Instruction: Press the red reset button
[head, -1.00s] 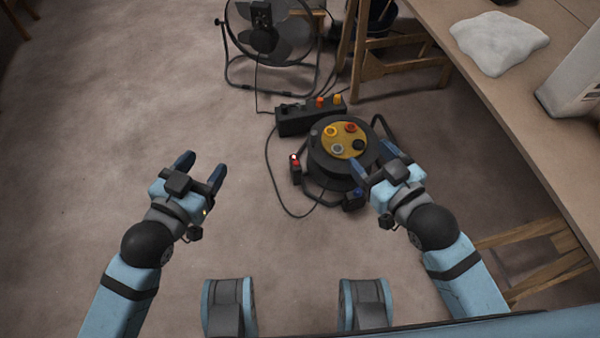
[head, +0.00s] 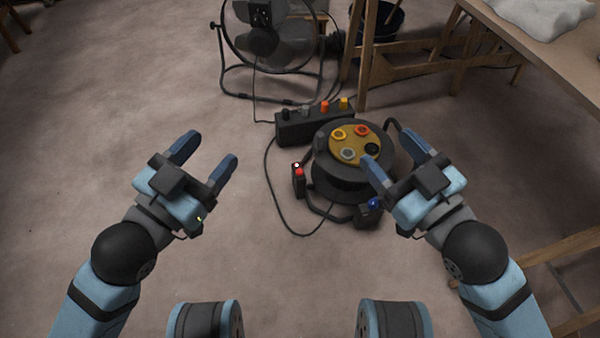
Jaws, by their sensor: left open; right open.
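A small red button (head: 299,172) sits on top of a small black box (head: 299,188) at the left side of a black cable reel (head: 340,178) on the floor. A small white light shows just above the red button. My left gripper (head: 208,152) is open and empty, left of the button and apart from it. My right gripper (head: 394,155) is open and empty. Its fingers overlap the reel's right side in the picture; whether they touch it I cannot tell.
The reel's yellow top (head: 351,146) carries several coloured sockets. A blue-knobbed box (head: 368,213) is at its front right. A black power strip (head: 314,125) with coloured plugs lies behind. A fan (head: 268,40) and a wooden table (head: 530,45) stand further back. Floor at left is clear; cables lie near the reel.

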